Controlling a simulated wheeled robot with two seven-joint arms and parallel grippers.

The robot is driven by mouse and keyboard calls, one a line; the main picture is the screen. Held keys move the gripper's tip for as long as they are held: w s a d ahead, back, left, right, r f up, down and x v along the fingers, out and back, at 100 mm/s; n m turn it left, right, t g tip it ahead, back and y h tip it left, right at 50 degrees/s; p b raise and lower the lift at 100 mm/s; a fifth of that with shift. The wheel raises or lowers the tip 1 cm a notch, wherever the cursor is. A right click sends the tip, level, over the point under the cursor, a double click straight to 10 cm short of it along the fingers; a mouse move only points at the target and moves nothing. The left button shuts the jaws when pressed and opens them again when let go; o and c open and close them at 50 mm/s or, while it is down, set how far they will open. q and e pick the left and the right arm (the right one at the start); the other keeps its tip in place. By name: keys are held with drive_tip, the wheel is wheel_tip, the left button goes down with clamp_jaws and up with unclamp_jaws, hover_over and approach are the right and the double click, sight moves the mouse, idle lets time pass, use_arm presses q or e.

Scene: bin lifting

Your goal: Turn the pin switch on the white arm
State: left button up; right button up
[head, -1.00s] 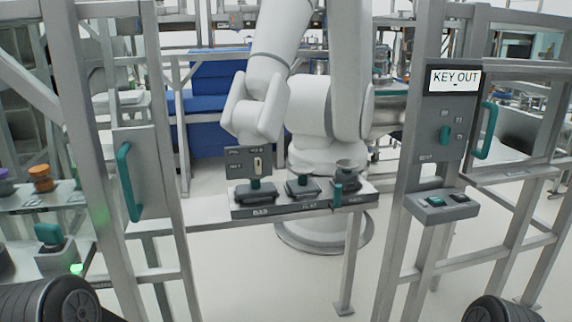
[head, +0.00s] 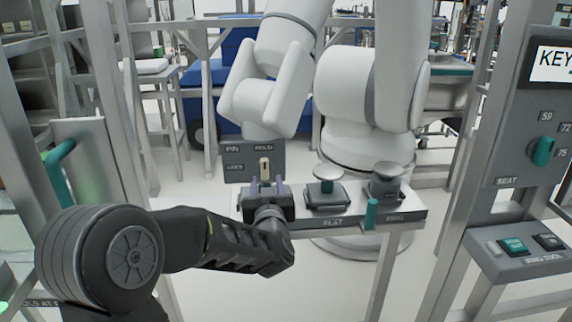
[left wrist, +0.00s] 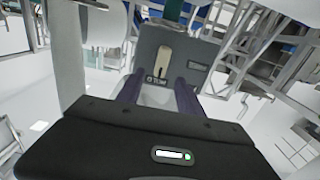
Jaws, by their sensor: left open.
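The white arm (head: 345,92) hangs down behind the fixture. A dark grey panel (head: 235,151) with a "PIN" label is at its lower end. The pin switch (head: 264,165), a small cream lever, is on this panel. It also shows upright in the left wrist view (left wrist: 165,60). My left gripper (head: 266,186) is open, its purple fingers apart and pointing at the panel just below the lever. In the left wrist view, my left gripper (left wrist: 158,92) has nothing between its fingers, and the lever lies beyond the fingertips. I cannot tell any contact. My right gripper is out of view.
A grey shelf (head: 340,222) with a "FLAT" label holds round-topped tools just below and right of the panel. A metal frame post (head: 460,160) with a green knob (head: 542,151) stands at right. A green handle (head: 58,172) is on a post at left.

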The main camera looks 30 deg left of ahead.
sight(265, 168)
use_arm(q)
drive_tip(key=shift+x, duration=3.75)
drive_tip(key=shift+s+a+r, duration=0.1)
drive_tip(key=shift+a, duration=0.05)
drive_tip(key=shift+c, duration=0.5)
clamp_jaws()
